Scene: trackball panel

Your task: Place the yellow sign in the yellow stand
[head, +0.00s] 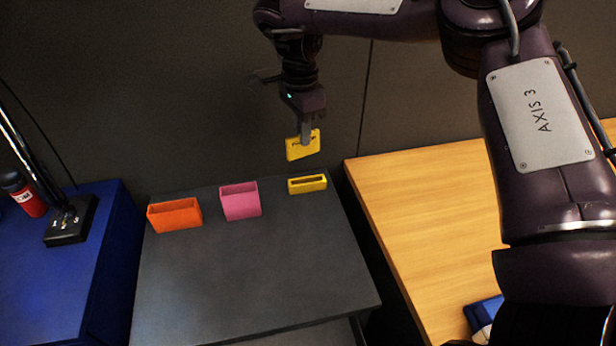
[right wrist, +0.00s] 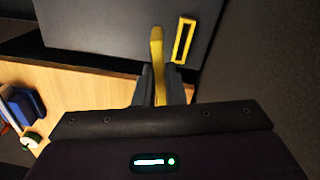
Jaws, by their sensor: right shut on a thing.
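The yellow sign (head: 302,147) is a flat plate with dark lettering. My right gripper (head: 305,134) is shut on its upper edge and holds it upright in the air. The yellow stand (head: 307,184) is a low slotted block on the far right part of the dark table, and its slot looks empty. In the head view the sign appears just above the stand, with a gap between them. In the right wrist view the sign (right wrist: 157,62) shows edge-on between the fingers (right wrist: 158,84), and the stand (right wrist: 184,40) lies to its right, apart from it. My left gripper is not in view.
A pink holder (head: 240,202) and an orange holder (head: 175,215) stand left of the yellow stand on the dark table (head: 255,270). A wooden table (head: 420,200) is at the right, and a blue cabinet (head: 60,270) with a lamp base (head: 70,222) is at the left.

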